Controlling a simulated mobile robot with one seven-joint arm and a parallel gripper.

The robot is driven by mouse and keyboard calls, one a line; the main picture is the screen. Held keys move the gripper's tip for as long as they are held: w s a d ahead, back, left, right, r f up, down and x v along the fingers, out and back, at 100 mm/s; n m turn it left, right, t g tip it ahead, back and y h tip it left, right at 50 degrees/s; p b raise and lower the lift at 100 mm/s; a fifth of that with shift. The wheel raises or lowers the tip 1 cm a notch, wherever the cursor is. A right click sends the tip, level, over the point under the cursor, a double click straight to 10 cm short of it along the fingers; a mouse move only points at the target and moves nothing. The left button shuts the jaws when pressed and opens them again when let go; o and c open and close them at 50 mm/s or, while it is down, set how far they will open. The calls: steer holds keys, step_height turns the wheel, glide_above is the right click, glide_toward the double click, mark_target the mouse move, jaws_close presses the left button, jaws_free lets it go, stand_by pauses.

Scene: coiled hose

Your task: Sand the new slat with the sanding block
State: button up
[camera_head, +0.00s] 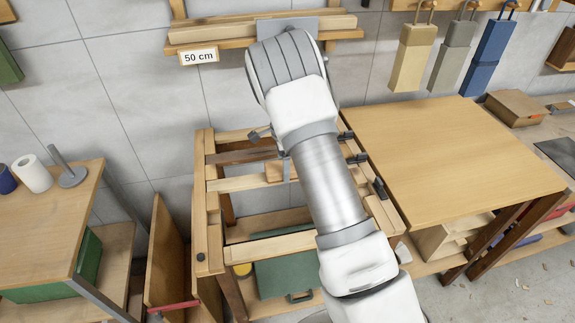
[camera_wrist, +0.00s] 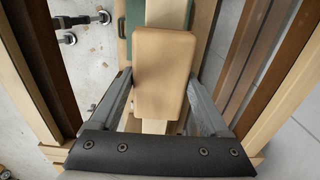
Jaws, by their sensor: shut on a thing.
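My gripper (camera_wrist: 160,82) is shut on the sanding block (camera_wrist: 166,58), a tan wooden block with rounded corners, held between its two grey fingers. The block lies over a pale slat (camera_wrist: 167,12), which shows beyond it and in a small strip below it in the wrist view. I cannot tell whether block and slat touch. In the head view, the pale slat (camera_head: 236,183) crosses a wooden frame (camera_head: 204,224), and the block (camera_head: 274,171) shows on it just left of my arm. My arm hides the gripper and the slat's right part there.
A darker brown slat (camera_head: 240,157) runs behind the pale one. Clamps (camera_head: 260,133) with dark handles sit around the frame. A green case (camera_head: 285,275) lies on the shelf below. A bare wooden table (camera_head: 450,145) stands right, another bench (camera_head: 45,225) left.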

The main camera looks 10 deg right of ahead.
mark_target(264, 178)
steer(key=shift+a+f+p, duration=0.1)
steer(key=shift+a+p, duration=0.2)
steer(key=shift+a, duration=2.7)
steer(key=shift+d+r, duration=0.2)
steer(key=shift+d, duration=1.35)
steer(key=shift+d+f+b, duration=0.15)
steer(key=shift+d+b, duration=0.15)
steer(key=shift+d, duration=1.3)
steer(key=shift+d+f+b, duration=0.1)
steer(key=shift+d+b, duration=0.15)
steer(key=shift+d, duration=1.35)
steer(key=shift+d, duration=1.35)
steer(key=shift+r, duration=0.1)
step_height(264, 178, up, 7)
steer(key=p, duration=0.4)
